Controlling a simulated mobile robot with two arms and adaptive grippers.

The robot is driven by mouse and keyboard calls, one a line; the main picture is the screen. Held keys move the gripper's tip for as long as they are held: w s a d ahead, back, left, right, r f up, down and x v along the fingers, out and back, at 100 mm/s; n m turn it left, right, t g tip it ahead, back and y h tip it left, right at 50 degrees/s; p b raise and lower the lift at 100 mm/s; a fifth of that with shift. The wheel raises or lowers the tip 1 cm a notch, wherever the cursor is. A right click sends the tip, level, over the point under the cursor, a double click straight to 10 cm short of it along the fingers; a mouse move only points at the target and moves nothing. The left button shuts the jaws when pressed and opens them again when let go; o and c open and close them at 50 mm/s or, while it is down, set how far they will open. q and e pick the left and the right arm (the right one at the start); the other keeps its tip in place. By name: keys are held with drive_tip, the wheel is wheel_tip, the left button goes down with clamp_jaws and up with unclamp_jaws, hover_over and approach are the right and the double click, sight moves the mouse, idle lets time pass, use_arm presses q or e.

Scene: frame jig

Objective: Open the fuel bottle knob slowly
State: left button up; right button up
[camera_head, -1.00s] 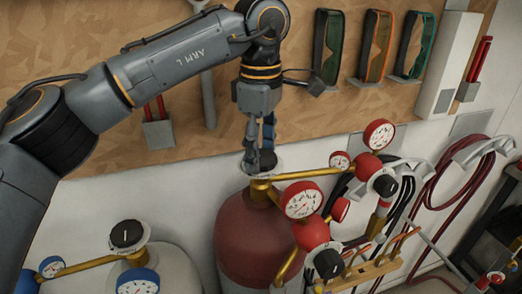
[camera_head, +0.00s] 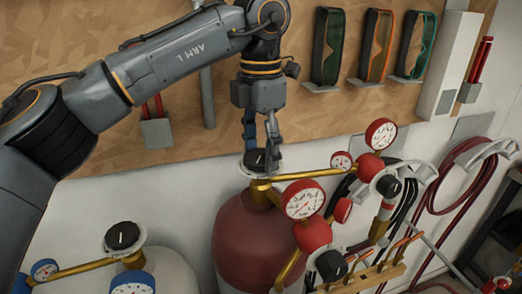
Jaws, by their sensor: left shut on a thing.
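The fuel bottle (camera_head: 250,240) is a dark red cylinder standing in the lower middle of the head view. Its black knob (camera_head: 255,162) sits on top, on a pale round collar above a brass valve. My left gripper (camera_head: 263,150) comes down from above with its fingers at the knob, one behind it and one on its right side. It is shut on the knob and hides part of its back and right edge. My right gripper is not in view.
A brass pipe leads right from the valve to red regulators with white gauges (camera_head: 302,199). A pale bottle (camera_head: 165,270) with a black knob (camera_head: 122,236) and blue-rimmed gauges stands at lower left. Goggles (camera_head: 328,45) hang on the wooden board behind. Red hoses (camera_head: 440,190) hang at right.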

sight(261, 155)
use_arm(q)
drive_tip(key=n+b, duration=0.1)
drive_tip(key=n, duration=0.3)
drive_tip(key=shift+f, duration=0.1)
drive_tip(key=shift+n+b, duration=0.3)
drive_tip(key=shift+n, duration=1.2)
drive_tip(key=o, duration=1.1)
drive_tip(key=shift+o, duration=0.2)
wheel_tip(261, 155, up, 12)
